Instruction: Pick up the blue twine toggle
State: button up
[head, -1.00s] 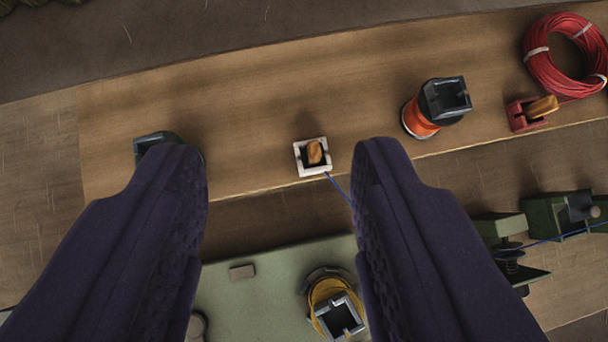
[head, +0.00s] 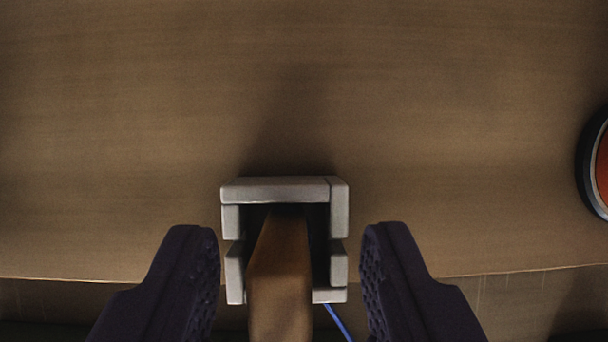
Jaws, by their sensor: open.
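The twine toggle, a tan wooden peg (head: 280,285), stands in a small grey square holder (head: 275,190) near the front edge of the wooden board. Blue twine (head: 338,322) trails from the holder's lower right. My gripper (head: 290,240) is open, with one dark finger on each side of the holder and toggle. There is a gap between each finger and the holder. The toggle's lower end is hidden inside the holder, and its near end is close to the camera.
The wooden board (head: 130,130) is bare behind and to the left of the holder. An orange spool (head: 600,165) with a dark rim is cut off at the right edge. The board's front edge (head: 70,279) runs just below the fingertips' level.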

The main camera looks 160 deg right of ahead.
jog(key=shift+w+a+f, duration=0.15)
jog(key=shift+w+f, duration=0.05)
jog(key=shift+f, duration=0.4)
jog(key=shift+r, duration=0.1)
grip_shut()
